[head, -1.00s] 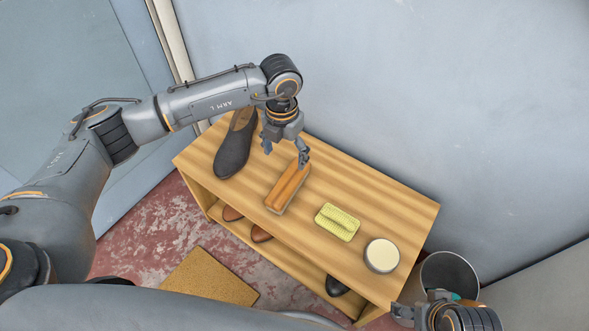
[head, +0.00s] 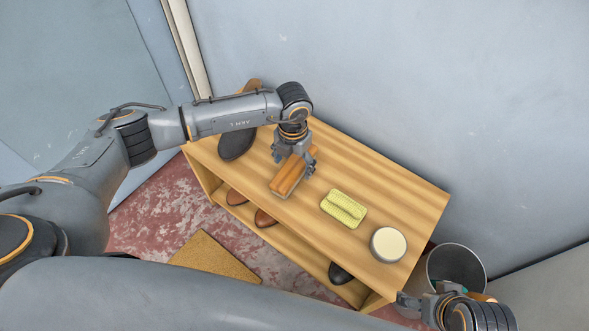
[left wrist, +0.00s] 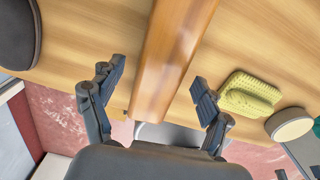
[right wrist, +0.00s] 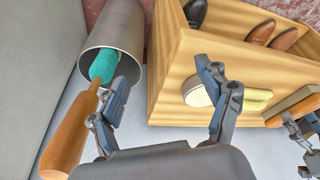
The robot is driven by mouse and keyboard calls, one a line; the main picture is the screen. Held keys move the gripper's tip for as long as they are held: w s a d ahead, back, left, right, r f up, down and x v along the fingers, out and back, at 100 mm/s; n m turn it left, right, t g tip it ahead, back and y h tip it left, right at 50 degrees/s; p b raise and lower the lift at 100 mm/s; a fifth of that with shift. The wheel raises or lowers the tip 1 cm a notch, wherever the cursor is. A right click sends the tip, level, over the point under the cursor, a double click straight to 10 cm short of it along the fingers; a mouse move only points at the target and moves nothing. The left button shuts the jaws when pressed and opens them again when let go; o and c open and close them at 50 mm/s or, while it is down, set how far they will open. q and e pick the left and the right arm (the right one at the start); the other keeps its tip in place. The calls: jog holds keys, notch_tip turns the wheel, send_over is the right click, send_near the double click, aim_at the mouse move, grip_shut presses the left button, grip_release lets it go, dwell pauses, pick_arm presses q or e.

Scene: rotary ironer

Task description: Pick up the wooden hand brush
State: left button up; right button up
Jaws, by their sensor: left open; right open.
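The wooden hand brush (head: 285,184), a long orange-brown block, lies on the wooden shoe bench (head: 400,190). My left gripper (head: 293,165) is open over it, partly covering its far end. In the left wrist view the brush (left wrist: 170,62) runs between the two spread fingers of the left gripper (left wrist: 153,85), with gaps showing on both sides. My right gripper (right wrist: 165,82) is open and empty near the bin, off the bench's right end.
Shoes sit on the lower shelf. A metal bin (right wrist: 122,30) holds a teal-headed tool with a wooden handle (right wrist: 68,135).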

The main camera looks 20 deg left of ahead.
pick_arm(q)
notch_tip(320, 180, down, 2)
jog(key=shift+f, duration=0.2)
jog(key=c, duration=1.4)
jog(key=shift+o, duration=0.2)
jog(key=shift+r, duration=0.1)
pick_arm(e)
jog(key=shift+w+a+r+t, duration=0.1)
jog(key=shift+w+a+t, duration=0.15)
jog(key=shift+w, duration=0.35)
jog(key=shift+w+a+t, duration=0.1)
jog(key=shift+w+t, duration=0.25)
jog(key=shift+w, duration=0.25)
pick_arm(q)
jog(key=shift+r, duration=0.1)
